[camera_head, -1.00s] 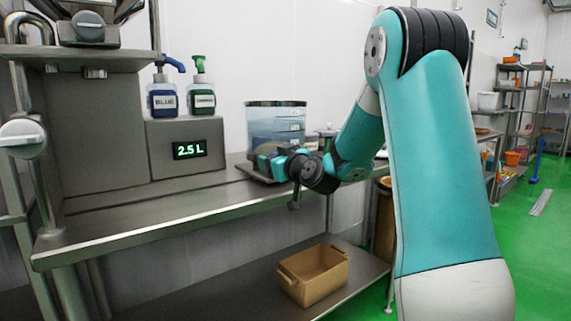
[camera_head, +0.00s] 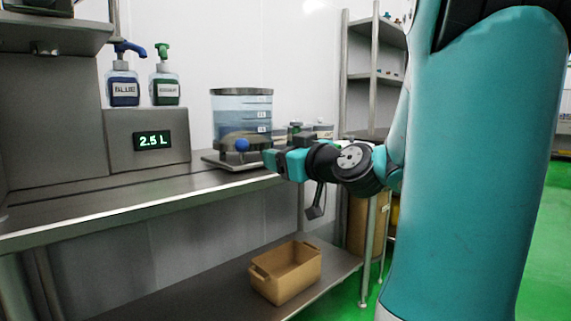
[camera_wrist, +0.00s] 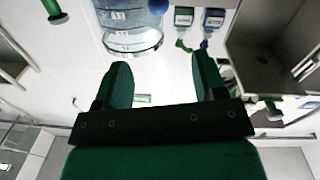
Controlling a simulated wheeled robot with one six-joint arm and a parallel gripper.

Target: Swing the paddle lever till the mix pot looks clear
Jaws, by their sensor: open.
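The mix pot (camera_head: 228,108) is a clear vessel with a dark rim, standing on a metal base at the bench's right part. Its contents look blue, paler above and deeper below; I cannot tell how evenly mixed they are. A blue ball knob (camera_head: 242,145), seemingly the paddle lever's end, shows in front of the pot's lower part. My gripper (camera_head: 268,158) is open just right of the knob, apparently apart from it. In the wrist view my gripper (camera_wrist: 162,75) has empty space between its green fingers; the pot (camera_wrist: 130,18) shows upside down beyond them.
A blue pump bottle (camera_head: 123,88) and a green pump bottle (camera_head: 165,88) stand on a grey box whose display (camera_head: 153,141) reads 2.5 L. An empty-looking tan crate (camera_head: 286,275) sits on the lower shelf. Small items stand behind my gripper. The bench front is clear.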

